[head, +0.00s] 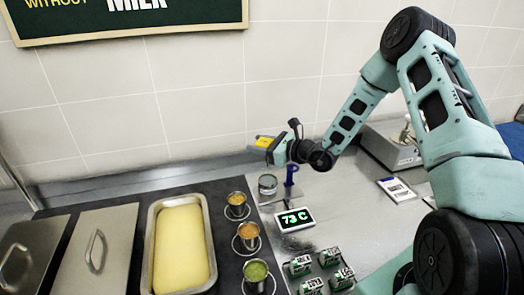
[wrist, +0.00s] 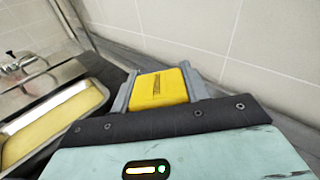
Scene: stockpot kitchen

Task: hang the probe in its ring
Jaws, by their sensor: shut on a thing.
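My gripper (head: 268,145) is shut on a yellow block-shaped thing (wrist: 160,88), which looks like the probe's handle. It sits between both fingers in the wrist view, and its yellow top (head: 263,142) shows in the head view. It is held in the air above the back of the counter. Any thin tip below it is hidden. A small round metal cup or ring (head: 267,184) stands below my gripper. I cannot tell for sure which ring belongs to the probe. A blue upright piece (head: 290,178) stands just right of it.
A display reading 73 C (head: 295,218) lies in front. Left are several small pots with sauces (head: 257,272), a tray of yellow food (head: 150,250) and lidded pans (head: 95,250). Several small green-labelled blocks (head: 311,285) sit in front right. A tiled wall (head: 200,95) is close behind.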

